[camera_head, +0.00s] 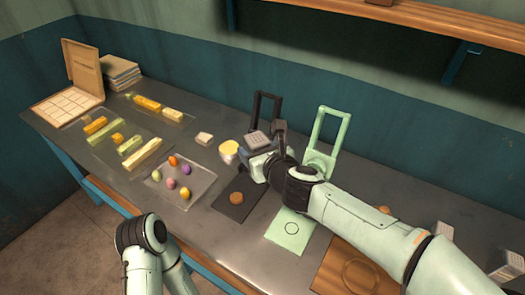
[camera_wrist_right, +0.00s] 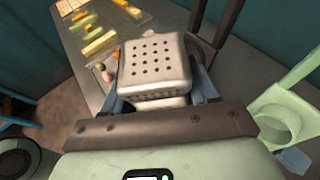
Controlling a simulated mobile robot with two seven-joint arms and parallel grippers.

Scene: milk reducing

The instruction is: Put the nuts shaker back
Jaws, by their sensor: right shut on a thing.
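A grey shaker with a square top full of holes (camera_head: 257,140) is held up over the middle of the table; it also fills the centre of the right wrist view (camera_wrist_right: 155,68). My right gripper (camera_head: 258,158) is shut on it, with blue fingers on either side of its lower part. The shaker's label is not visible, so I cannot tell its contents. Two grey-white blocks, possibly similar shakers, stand at the right end of the table, the nearer (camera_head: 506,266) and the farther (camera_head: 440,232). My left arm shows at lower left, but its gripper is not visible.
A black frame (camera_head: 266,97) and a green frame with a ring (camera_head: 329,125) stand behind my right gripper. A dark mat (camera_head: 233,210), a green mat (camera_head: 288,243) and a wooden board (camera_head: 335,272) lie in front. A clear tray (camera_head: 170,198) holds coloured egg-like pieces.

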